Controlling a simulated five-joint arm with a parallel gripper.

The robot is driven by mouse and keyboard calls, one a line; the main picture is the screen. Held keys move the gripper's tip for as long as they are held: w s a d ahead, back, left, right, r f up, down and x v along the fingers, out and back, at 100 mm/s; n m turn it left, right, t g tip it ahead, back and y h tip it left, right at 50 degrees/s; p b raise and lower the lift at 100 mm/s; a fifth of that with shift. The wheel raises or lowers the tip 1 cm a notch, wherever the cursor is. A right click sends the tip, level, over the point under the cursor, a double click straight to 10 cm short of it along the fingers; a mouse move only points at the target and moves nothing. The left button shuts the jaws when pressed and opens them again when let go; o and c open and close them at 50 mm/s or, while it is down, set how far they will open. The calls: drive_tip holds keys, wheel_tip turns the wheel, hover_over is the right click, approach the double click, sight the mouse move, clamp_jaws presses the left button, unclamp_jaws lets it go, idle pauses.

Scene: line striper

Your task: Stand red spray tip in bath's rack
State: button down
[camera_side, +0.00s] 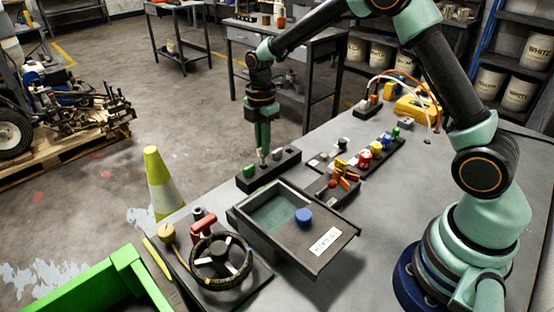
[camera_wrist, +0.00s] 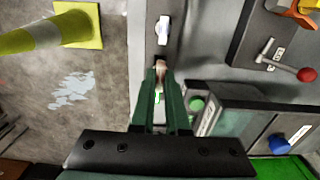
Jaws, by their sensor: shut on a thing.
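My gripper (camera_side: 262,150) is above the black block (camera_side: 283,168) on the bench's near left edge, its fingers pointing down. In the wrist view its fingertips (camera_wrist: 160,68) are shut on a small pale tan thing (camera_wrist: 160,66); no red shows on it, and the fingers hide part of it. I cannot tell whether it touches the block. A green tip (camera_side: 249,171) and a grey piece (camera_side: 275,153) stand on the block, either side of the gripper. The dark open bath (camera_side: 328,248) has a greenish inside and a blue knob (camera_side: 303,216). A red tip (camera_side: 365,159) stands in the row behind.
A handwheel (camera_side: 221,262) and red handle (camera_side: 203,224) stand left of the bath. A red-knobbed lever (camera_wrist: 307,74) is right of the fingers in the wrist view. Several coloured tips line a dark rail at right.

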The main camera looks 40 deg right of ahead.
drive_tip(key=shift+r, duration=1.3)
drive_tip(key=shift+s+a+r, duration=0.1)
drive_tip(key=s+a+r, duration=0.2)
drive_tip(key=s+a, duration=0.2)
drive_tip(key=s, duration=0.4)
drive_tip(key=s+a+r, duration=0.2)
drive_tip(key=s+a, duration=0.2)
drive_tip(key=s, duration=0.3)
drive_tip(key=shift+s+f, duration=0.15)
drive_tip(key=shift+f, duration=2.55)
drive_tip(key=shift+f, duration=2.05)
drive_tip(key=c, duration=0.5)
unclamp_jaws()
